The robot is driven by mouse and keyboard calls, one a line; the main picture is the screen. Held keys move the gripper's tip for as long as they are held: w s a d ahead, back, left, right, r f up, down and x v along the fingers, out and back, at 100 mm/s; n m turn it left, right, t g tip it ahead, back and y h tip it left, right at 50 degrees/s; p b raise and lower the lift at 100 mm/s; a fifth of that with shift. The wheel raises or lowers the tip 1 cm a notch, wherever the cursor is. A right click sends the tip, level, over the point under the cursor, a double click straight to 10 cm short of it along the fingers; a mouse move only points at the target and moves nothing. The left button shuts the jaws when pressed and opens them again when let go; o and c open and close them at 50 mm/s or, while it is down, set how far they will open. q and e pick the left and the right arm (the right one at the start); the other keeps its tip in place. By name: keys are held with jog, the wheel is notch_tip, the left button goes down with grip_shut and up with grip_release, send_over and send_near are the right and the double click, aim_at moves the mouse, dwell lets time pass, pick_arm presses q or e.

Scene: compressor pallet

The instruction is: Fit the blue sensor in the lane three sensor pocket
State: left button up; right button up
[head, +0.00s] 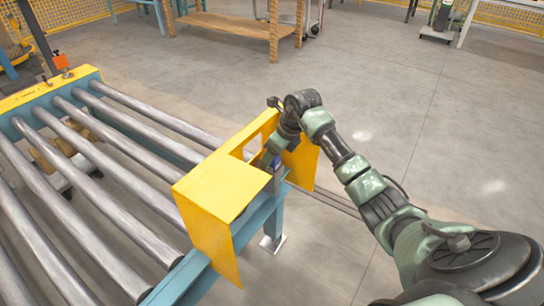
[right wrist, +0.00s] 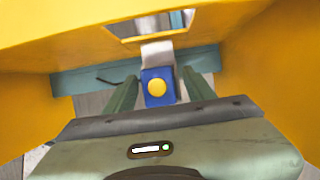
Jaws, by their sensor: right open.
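The blue sensor (right wrist: 151,97), a small blue block with a round yellow face, shows in the right wrist view. It sits at a pale metal bracket (right wrist: 157,56) inside the yellow guard. My right gripper (right wrist: 160,92) is open, with one finger on each side of the sensor and a visible gap at both sides. I cannot tell how fully the sensor is seated in the pocket. In the head view my right arm reaches down into the yellow guard (head: 212,200), which hides most of the gripper and the sensor. My left gripper is not in view.
The yellow guard walls stand close on both sides of my right gripper, with a yellow panel above it. A blue rail (right wrist: 80,78) runs behind the sensor. The roller conveyor (head: 120,165) lies left of the guard. Floor to the right is clear.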

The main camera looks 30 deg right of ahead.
jog(key=shift+r, duration=0.4)
pick_arm(q)
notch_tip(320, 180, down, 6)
jog(key=p, duration=0.2)
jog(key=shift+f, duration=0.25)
pick_arm(e)
jog(key=v, duration=1.1)
jog(key=shift+s, duration=0.25)
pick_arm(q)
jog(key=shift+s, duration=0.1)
